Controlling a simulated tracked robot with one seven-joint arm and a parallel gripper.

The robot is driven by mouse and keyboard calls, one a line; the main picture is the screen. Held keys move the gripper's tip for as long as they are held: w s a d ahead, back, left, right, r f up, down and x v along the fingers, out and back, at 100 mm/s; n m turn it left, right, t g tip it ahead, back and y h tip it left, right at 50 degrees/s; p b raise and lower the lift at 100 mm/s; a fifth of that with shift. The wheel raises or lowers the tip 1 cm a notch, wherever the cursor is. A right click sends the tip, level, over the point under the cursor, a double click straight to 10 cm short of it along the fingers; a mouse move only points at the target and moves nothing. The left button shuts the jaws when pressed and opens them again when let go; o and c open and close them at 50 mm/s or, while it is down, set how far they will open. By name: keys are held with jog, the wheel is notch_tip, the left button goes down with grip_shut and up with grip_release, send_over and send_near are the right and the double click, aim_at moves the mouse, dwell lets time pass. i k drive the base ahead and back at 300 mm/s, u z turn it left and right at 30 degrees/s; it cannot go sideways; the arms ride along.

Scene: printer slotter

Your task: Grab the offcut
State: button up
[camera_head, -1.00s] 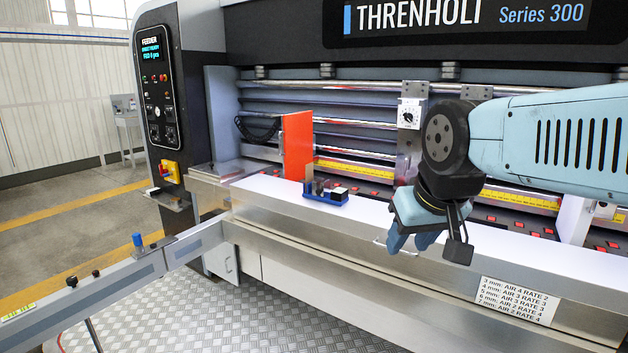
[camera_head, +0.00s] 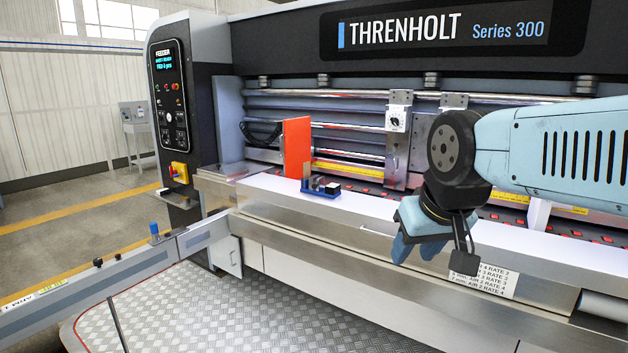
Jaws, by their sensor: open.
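I cannot make out any piece that is clearly the offcut. My gripper (camera_head: 414,250) hangs at the end of my arm, pointing down, in front of the machine's front edge. The strip of table directly behind my gripper and arm is hidden.
A blue holder (camera_head: 321,192) with small dark blocks stands on the table, beside an upright orange plate (camera_head: 297,147). A grey rail (camera_head: 95,280) with knobs juts out at the left. A control panel (camera_head: 168,100) stands behind. The tread-plate floor (camera_head: 235,315) is clear.

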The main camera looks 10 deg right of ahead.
aim_at(305, 166)
jog(key=u, duration=0.55)
jog(key=i, duration=1.9)
jog(key=z, duration=0.65)
jog(key=k, duration=0.85)
jog(key=z, duration=0.2)
jog(key=i, duration=0.75)
